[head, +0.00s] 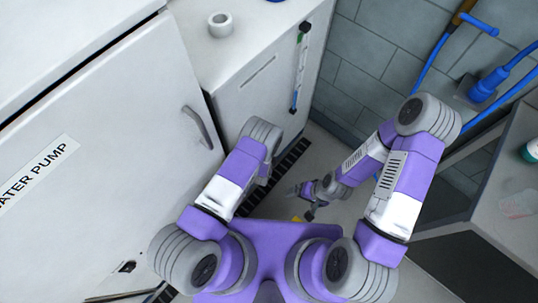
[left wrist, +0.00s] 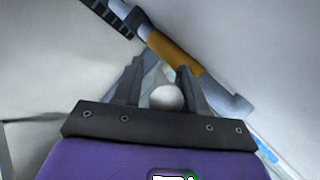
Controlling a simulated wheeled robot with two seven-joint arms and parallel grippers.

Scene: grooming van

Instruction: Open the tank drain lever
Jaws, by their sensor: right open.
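In the left wrist view, a lever-like metal bar with a yellow-orange sleeve (left wrist: 174,54) runs diagonally just beyond the fingertips of my left gripper (left wrist: 161,68). Its fingers are apart, and a pale round knob (left wrist: 166,97) shows between them; I cannot tell whether they touch it. The left gripper is hidden behind its own arm in the head view. My right gripper (head: 303,195) is open, low near the floor in the head view. A small yellow piece (head: 297,219) shows beside it; I cannot tell whether this is the same sleeve.
A white cabinet labelled WATER PUMP (head: 38,176) with a grey handle (head: 197,127) stands at the left. A white tank-like cabinet (head: 245,60) with a level gauge (head: 300,68) stands behind my arms. A counter (head: 505,180) is at the right, with blue hoses (head: 487,85) on the wall.

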